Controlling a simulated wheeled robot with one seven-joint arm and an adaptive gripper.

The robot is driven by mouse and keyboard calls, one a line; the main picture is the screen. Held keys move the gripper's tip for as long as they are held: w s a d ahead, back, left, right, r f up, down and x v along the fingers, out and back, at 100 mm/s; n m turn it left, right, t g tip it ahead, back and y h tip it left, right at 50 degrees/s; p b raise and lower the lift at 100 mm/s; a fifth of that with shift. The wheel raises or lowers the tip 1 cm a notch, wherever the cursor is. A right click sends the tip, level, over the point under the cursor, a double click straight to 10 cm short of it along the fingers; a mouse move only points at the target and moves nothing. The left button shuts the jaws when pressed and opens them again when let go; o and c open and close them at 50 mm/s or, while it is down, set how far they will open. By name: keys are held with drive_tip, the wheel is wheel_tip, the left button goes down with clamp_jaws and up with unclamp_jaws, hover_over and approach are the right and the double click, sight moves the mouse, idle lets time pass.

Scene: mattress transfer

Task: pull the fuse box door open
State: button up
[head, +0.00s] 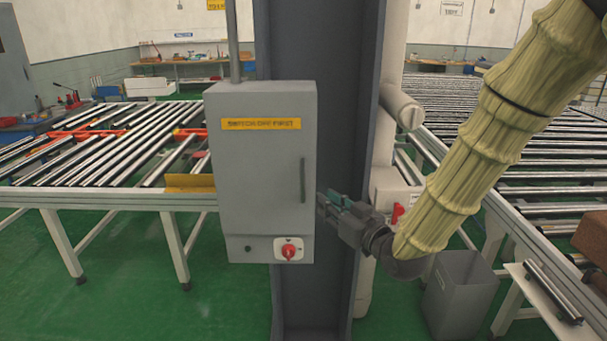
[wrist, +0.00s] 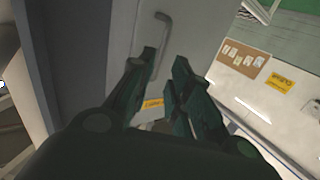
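The grey fuse box (head: 262,165) hangs on a dark column, its door shut flush as far as I can see. A yellow label reading "SWITCH OFF FIRST" is on the door, and a vertical dark handle (head: 303,180) is near its right edge. The handle also shows in the wrist view (wrist: 163,38), just beyond my fingertips. My gripper (head: 326,203) is just right of the box, near the handle's lower end. In the wrist view its fingers (wrist: 163,70) are apart with nothing between them. The handle looks clear of both fingers.
A red rotary switch (head: 289,250) sits below the door. The dark column (head: 350,120) stands behind the box. Roller conveyors flank it at left (head: 100,140) and right (head: 530,165). A grey bin (head: 460,292) stands on the green floor at lower right.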

sight(304, 181)
drive_tip(key=p+x, duration=0.1)
drive_tip(key=x, duration=0.2)
drive_tip(key=r+p+x, duration=0.1)
drive_tip(key=p+x, duration=0.1)
drive_tip(key=x, duration=0.2)
drive_tip(key=r+p+x, duration=0.1)
drive_tip(key=x, duration=0.3)
drive_tip(key=shift+a+p, duration=0.2)
drive_tip(key=shift+p, duration=0.15)
clamp_jaws()
